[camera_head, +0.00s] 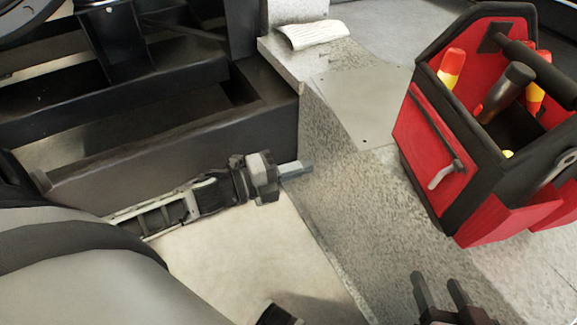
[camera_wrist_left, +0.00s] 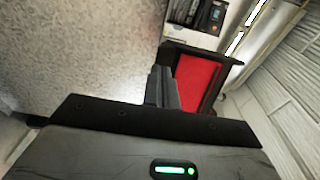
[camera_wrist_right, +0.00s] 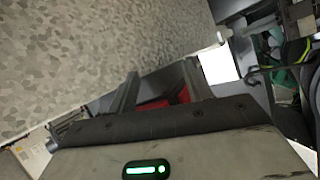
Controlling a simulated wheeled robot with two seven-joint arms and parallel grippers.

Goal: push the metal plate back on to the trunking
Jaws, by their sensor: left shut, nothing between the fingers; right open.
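The trunking (camera_head: 365,215) is a mottled galvanized duct running from the upper middle to the lower right in the head view. A smoother grey metal plate (camera_head: 365,100) with small dark holes lies over its far part; the toolbox hides its right end. My left gripper (camera_head: 308,168) is shut and empty at the trunking's left edge, nearer than the plate; I cannot tell whether it touches. It also shows in the left wrist view (camera_wrist_left: 162,85), beside a mottled surface. My right gripper (camera_head: 438,285) is open and empty over the trunking's near end. Its spread fingers show in the right wrist view (camera_wrist_right: 160,85).
A red and black toolbox (camera_head: 430,150) with yellow-red handled tools stands at the right, close to the plate. A white booklet or cloth (camera_head: 312,35) lies beyond the plate. A dark steel frame (camera_head: 180,140) stands at the left. Pale floor (camera_head: 265,240) lies left of the trunking.

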